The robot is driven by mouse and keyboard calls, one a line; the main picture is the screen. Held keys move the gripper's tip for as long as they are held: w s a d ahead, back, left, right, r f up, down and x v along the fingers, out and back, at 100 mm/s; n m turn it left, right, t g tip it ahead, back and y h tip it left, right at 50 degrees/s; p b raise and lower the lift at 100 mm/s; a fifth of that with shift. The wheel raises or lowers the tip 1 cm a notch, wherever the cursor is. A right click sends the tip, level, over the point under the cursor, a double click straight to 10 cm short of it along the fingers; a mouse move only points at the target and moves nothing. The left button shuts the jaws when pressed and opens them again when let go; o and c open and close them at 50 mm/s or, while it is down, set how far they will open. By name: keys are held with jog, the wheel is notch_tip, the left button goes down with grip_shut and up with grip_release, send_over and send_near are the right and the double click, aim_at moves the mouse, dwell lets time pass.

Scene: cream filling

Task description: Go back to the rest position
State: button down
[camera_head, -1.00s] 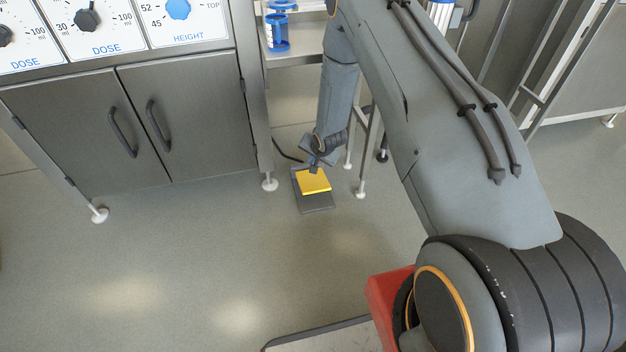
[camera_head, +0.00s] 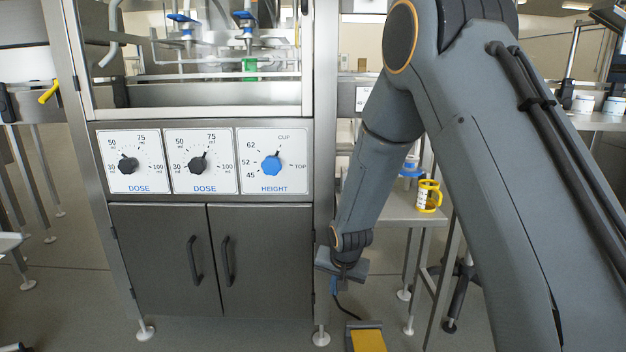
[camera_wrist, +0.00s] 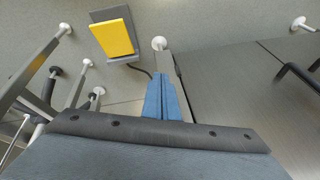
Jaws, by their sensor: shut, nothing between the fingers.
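My gripper (camera_head: 334,287) hangs low at the end of my arm, to the right of the machine's lower cabinet. In the wrist view its two blue fingers (camera_wrist: 161,95) lie together with nothing between them. A yellow foot pedal (camera_head: 367,340) on a dark base is on the floor below and slightly right of the gripper, cut by the bottom edge of the head view. The whole pedal shows in the wrist view (camera_wrist: 114,38). The gripper is apart from it.
The filling machine's steel cabinet (camera_head: 166,262) with dose and height dials (camera_head: 272,163) stands at left. A small steel table (camera_head: 398,208) bearing a yellow-handled part (camera_head: 428,196) stands behind my arm. A black cable (camera_wrist: 142,71) runs from the pedal.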

jog(key=s+a+r+n+g, duration=0.2)
jog(key=s+a+r+n, duration=0.35)
jog(key=s+r, duration=0.85)
jog(key=s+a+r+n+g+y, duration=0.15)
jog(key=s+r, duration=0.25)
jog(key=s, duration=0.9)
jog(key=s+a+r+n+g, duration=0.1)
jog(key=s+r+n, duration=0.15)
jog(key=s, duration=0.95)
jog(key=d+r+m+h+p, duration=0.1)
jog(key=d+r+m+p, duration=0.2)
jog(key=d+r+p, duration=0.7)
jog(key=s+d+r+m+h+p, duration=0.1)
jog(key=d+r+m+p, duration=0.2)
jog(key=d+r+p, duration=0.8)
notch_tip(320, 180, up, 7)
jog(key=p, duration=1.5)
